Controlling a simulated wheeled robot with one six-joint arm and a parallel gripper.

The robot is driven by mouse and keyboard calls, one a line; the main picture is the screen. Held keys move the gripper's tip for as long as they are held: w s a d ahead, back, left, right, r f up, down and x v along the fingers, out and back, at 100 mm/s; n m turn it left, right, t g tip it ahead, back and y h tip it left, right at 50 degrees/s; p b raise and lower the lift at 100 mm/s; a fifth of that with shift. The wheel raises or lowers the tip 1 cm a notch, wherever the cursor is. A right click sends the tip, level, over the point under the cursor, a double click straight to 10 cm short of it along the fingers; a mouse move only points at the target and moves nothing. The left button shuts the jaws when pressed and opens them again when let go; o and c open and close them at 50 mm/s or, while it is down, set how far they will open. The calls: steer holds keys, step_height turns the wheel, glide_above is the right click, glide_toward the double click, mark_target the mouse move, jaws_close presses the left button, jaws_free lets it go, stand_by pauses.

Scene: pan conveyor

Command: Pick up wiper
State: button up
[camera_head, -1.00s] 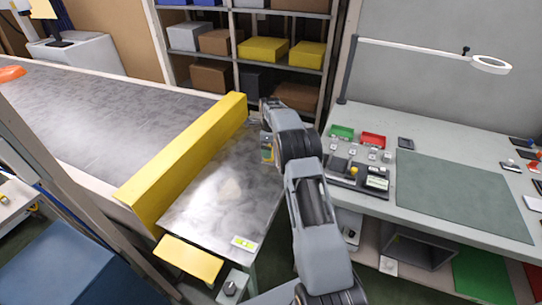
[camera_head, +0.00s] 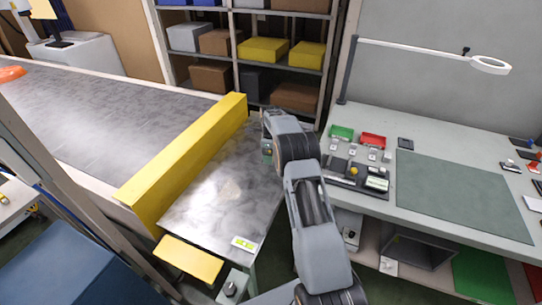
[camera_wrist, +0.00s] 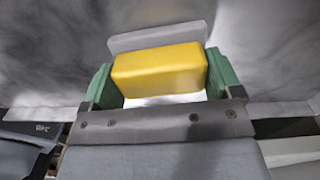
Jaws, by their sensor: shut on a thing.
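The wiper shows in the wrist view as a yellow block (camera_wrist: 160,70) with a pale grey strip (camera_wrist: 158,38) along its far side. My gripper (camera_wrist: 160,78) has green fingers against the block's left and right ends and is shut on it. A grey surface lies beyond it; I cannot tell if the wiper touches that surface. In the head view my gripper (camera_head: 267,150) is at the right edge of the grey metal table (camera_head: 215,195), mostly hidden by my arm. The wiper cannot be made out there.
A yellow barrier (camera_head: 185,160) stands between the conveyor (camera_head: 110,115) and the metal table. A workbench (camera_head: 440,155) with red and green bins, small parts and a lamp (camera_head: 490,65) is at right. Shelves (camera_head: 265,60) with boxes stand behind.

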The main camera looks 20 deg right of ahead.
steer(key=shift+r, duration=0.1)
steer(key=shift+r, duration=0.5)
step_height(320, 180, up, 2)
steer(key=shift+a+r, duration=0.1)
steer(key=shift+r, duration=0.1)
steer(key=s+a+r+b, duration=0.1)
steer(key=s+a+r, duration=0.7)
steer(key=a, duration=0.3)
steer(key=shift+a+r, duration=0.15)
steer(key=shift+r, duration=0.6)
